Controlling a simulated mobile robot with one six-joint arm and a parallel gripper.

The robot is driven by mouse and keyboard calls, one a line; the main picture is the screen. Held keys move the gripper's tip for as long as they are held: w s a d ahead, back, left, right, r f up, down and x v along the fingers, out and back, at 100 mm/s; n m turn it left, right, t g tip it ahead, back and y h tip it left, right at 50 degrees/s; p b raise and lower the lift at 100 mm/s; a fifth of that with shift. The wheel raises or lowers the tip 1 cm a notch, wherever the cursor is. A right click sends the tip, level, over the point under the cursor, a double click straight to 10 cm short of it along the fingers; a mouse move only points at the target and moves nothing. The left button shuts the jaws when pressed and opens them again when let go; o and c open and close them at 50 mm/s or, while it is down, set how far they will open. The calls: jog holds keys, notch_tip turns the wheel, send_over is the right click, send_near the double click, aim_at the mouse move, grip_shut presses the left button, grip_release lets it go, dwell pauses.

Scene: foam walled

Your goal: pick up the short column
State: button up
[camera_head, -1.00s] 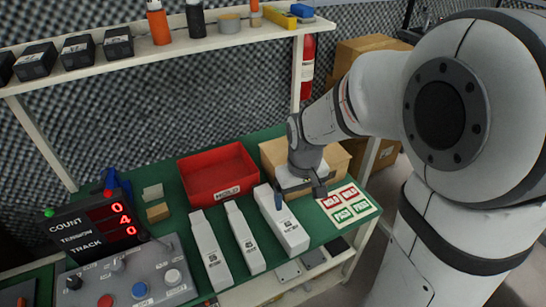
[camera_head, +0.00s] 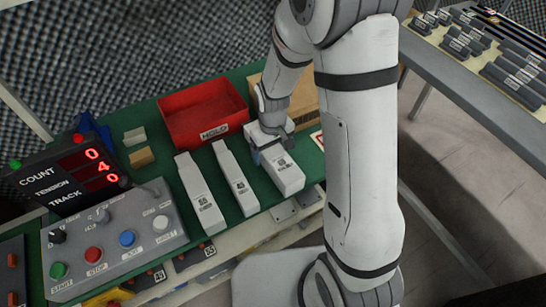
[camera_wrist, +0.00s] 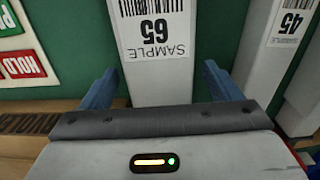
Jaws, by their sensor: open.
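Three pale box-like columns lie side by side on the green bench top: a left one (camera_head: 202,196), a narrow middle one (camera_head: 236,180) and a wider right one (camera_head: 286,178). I cannot tell for sure which is the short column. My gripper (camera_head: 272,150) is over the far part of the right column. In the wrist view the gripper (camera_wrist: 160,85) is open, with its blue fingers on either side of that column (camera_wrist: 152,75), labelled SAMPLE 65. Gaps show between fingers and column. The middle column (camera_wrist: 270,65), labelled 45, lies to the right there.
A red HOLD tray (camera_head: 207,110) and a cardboard box (camera_head: 303,102) stand behind the columns. Left are small blocks (camera_head: 141,157), a control panel (camera_head: 120,240) and a counter display (camera_head: 80,175). A second table (camera_head: 455,85) with dark blocks stands at right.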

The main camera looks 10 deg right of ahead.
jog(key=shift+f, duration=0.25)
jog(key=shift+c, duration=0.6)
jog(key=c, duration=1.5)
jog(key=shift+r, duration=0.1)
jog(key=shift+c, duration=0.5)
jog(key=shift+r, duration=0.1)
